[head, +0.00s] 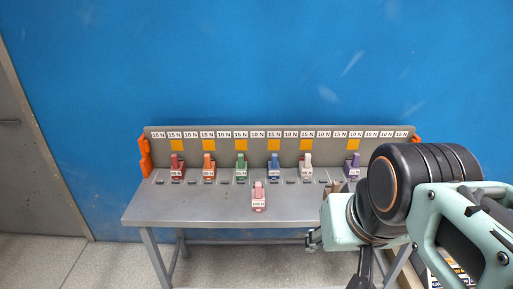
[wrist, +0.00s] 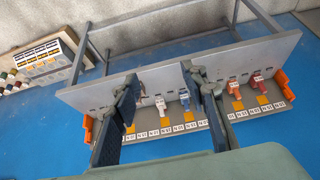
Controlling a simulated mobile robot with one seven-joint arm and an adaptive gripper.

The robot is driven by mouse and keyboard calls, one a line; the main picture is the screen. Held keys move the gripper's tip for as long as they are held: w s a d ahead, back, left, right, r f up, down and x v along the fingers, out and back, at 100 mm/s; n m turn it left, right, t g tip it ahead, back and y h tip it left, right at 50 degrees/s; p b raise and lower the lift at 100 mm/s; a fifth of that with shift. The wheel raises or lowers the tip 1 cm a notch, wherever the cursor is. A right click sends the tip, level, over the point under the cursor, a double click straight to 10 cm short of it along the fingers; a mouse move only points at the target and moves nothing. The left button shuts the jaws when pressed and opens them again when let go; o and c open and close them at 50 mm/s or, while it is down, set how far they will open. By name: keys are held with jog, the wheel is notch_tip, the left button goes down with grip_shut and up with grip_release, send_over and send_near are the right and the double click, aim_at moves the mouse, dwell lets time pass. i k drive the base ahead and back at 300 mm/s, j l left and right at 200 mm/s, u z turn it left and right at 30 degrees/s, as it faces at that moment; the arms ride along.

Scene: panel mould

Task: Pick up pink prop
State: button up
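The pink prop (head: 258,196) stands alone on the bench top, in front of the back row, in the head view. It bears a white label. I cannot make it out in the wrist view, where a finger covers part of the bench. My gripper (wrist: 160,75) is open, with its two dark fingers apart and nothing between them. In the head view my gripper is at the bench's right front, right of the pink prop and apart from it; its fingers are partly hidden by my arm.
The grey bench (head: 190,207) has a back panel with force labels and orange squares. Behind the pink prop stand red (head: 177,167), orange (head: 208,168), green (head: 241,168), blue (head: 274,168), white (head: 306,166) and purple (head: 352,167) props. The left front top is clear.

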aim_at(258, 200)
jog(key=i+l+u, duration=0.1)
jog(key=i+l, duration=0.4)
jog(key=l, duration=0.25)
jog(key=i+l+u, duration=0.15)
jog(key=l, duration=0.25)
jog(key=i+l+u, duration=0.1)
jog(key=i+l, duration=0.25)
jog(key=j+z, duration=0.2)
jog(key=l, duration=0.05)
